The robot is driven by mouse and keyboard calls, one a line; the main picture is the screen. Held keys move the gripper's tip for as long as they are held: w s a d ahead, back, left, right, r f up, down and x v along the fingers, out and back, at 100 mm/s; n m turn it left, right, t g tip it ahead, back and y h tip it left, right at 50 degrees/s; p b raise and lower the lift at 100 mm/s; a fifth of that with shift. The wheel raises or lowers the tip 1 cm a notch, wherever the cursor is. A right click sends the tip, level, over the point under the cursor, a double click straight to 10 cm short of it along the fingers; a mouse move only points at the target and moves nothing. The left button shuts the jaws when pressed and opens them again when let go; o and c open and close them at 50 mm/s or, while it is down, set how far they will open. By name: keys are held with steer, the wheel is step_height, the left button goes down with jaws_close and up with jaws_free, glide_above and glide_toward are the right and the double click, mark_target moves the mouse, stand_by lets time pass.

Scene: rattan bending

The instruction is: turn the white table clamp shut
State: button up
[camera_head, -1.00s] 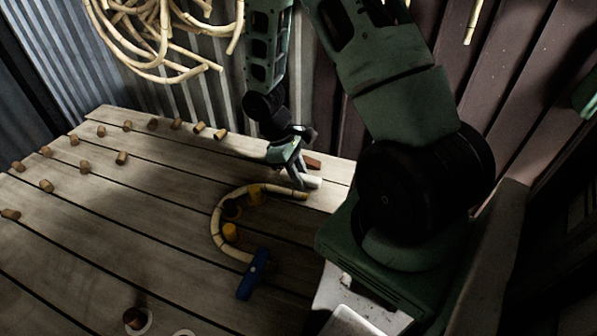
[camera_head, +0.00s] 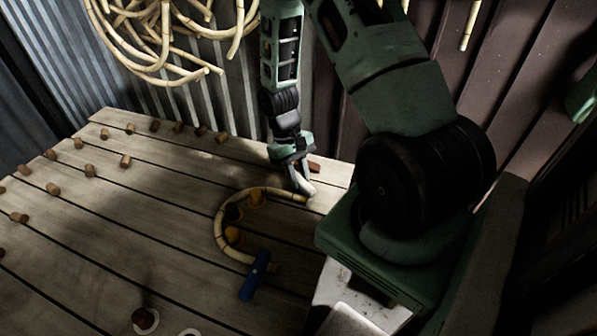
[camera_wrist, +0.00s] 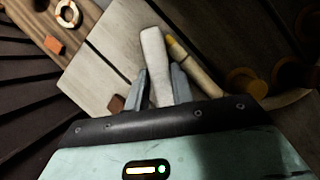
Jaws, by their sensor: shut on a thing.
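The white table clamp (camera_head: 306,187) is a short pale bar at the far right part of the table, by the upper end of the bent rattan cane (camera_head: 219,222). My gripper (camera_head: 299,172) comes down on it from above and is shut on it. In the wrist view the white clamp (camera_wrist: 153,55) stands out between my two fingers (camera_wrist: 160,88), beside the cane's yellow-tipped end (camera_wrist: 175,45). Whether the clamp presses on the cane, I cannot tell. The cane curves around dark and yellow pegs (camera_head: 234,236). A blue clamp (camera_head: 254,277) lies across its lower end.
Several loose wooden pegs (camera_head: 89,170) stand on the slatted table (camera_head: 140,230) at left and back. A reddish block (camera_head: 314,167) lies just behind my gripper. Cane coils (camera_head: 150,45) hang on the back wall.

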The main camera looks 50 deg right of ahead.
steer(key=m+y, duration=0.1)
steer(key=m, duration=0.1)
steer(key=m+t+p, duration=0.1)
steer(key=m, duration=0.2)
steer(key=shift+d+m+y, duration=0.2)
steer(key=shift+m+y, duration=0.1)
steer(key=shift+y, duration=0.1)
steer(key=m+t, duration=0.1)
steer(key=m, duration=0.1)
steer(key=m+y, duration=0.1)
steer(key=m, duration=0.2)
steer(key=shift+s+d+m+t, duration=0.1)
steer(key=shift+m+t, duration=0.2)
steer(key=shift+t, duration=0.1)
steer(key=o, duration=1)
steer(key=shift+r, duration=0.1)
steer(key=v, duration=1.7)
steer(key=shift+s+d+r+b, duration=0.1)
steer(key=shift+s+d+b, duration=0.05)
steer(key=shift+d+b, duration=0.15)
steer(key=shift+a, duration=0.1)
